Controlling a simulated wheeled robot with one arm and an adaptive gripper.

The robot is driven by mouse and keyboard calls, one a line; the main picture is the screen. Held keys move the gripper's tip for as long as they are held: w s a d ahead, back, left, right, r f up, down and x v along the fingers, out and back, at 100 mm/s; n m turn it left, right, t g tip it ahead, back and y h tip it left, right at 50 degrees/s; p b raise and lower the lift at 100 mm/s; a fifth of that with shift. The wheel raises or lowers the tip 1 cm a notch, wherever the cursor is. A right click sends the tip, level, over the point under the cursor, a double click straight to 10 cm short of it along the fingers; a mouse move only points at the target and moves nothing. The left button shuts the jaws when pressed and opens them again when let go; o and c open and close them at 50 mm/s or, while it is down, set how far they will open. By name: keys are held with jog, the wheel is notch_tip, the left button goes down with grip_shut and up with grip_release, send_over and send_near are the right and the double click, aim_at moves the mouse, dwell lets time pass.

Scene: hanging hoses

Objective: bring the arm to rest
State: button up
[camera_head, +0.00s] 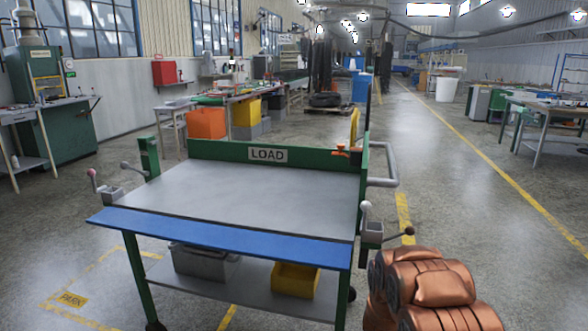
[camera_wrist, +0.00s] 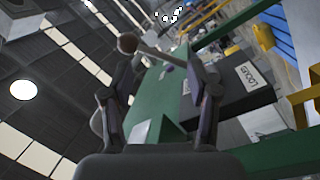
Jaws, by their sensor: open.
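My gripper (camera_wrist: 162,70) shows only in the wrist view, with its two dark fingers apart. A lever with a brown ball knob (camera_wrist: 127,43) shows beyond and between the fingertips; I cannot tell whether they touch it. Behind it are a green post (camera_wrist: 160,95) and a dark box with a "LOCKED" label (camera_wrist: 250,75). In the head view a dark-knobbed lever (camera_head: 409,231) and a white-knobbed lever (camera_head: 365,206) stand at the right front corner of a green cart. The fingers hold nothing that I can see.
The cart's grey top (camera_head: 250,195) is bare, with a blue front edge (camera_head: 220,238) and a "LOAD" sign (camera_head: 267,155). A grey bin (camera_head: 205,262) and a yellow bin (camera_head: 295,279) sit on its lower shelf. The floor aisle (camera_head: 470,200) at right is clear.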

jog(key=s+a+r+m+g+y, duration=0.1)
jog(key=s+a+g+y, duration=0.4)
jog(key=s, duration=0.4)
jog(key=s+a+m+g+y, duration=0.2)
jog(key=s+a+g+y, duration=0.15)
jog(key=s+a, duration=0.5)
jog(key=s+r+m+g, duration=0.1)
jog(key=s+r+g, duration=0.3)
jog(key=s, duration=1.5)
jog(key=s+r+m+g, duration=0.15)
jog(key=s+g, duration=0.55)
jog(key=s, duration=1.2)
notch_tip(320, 180, up, 22)
jog(key=s+p, duration=0.1)
jog(key=p, duration=2)
jog(key=shift+s+a+t, duration=0.3)
jog(key=shift+a+t, duration=0.05)
jog(key=shift+a, duration=0.1)
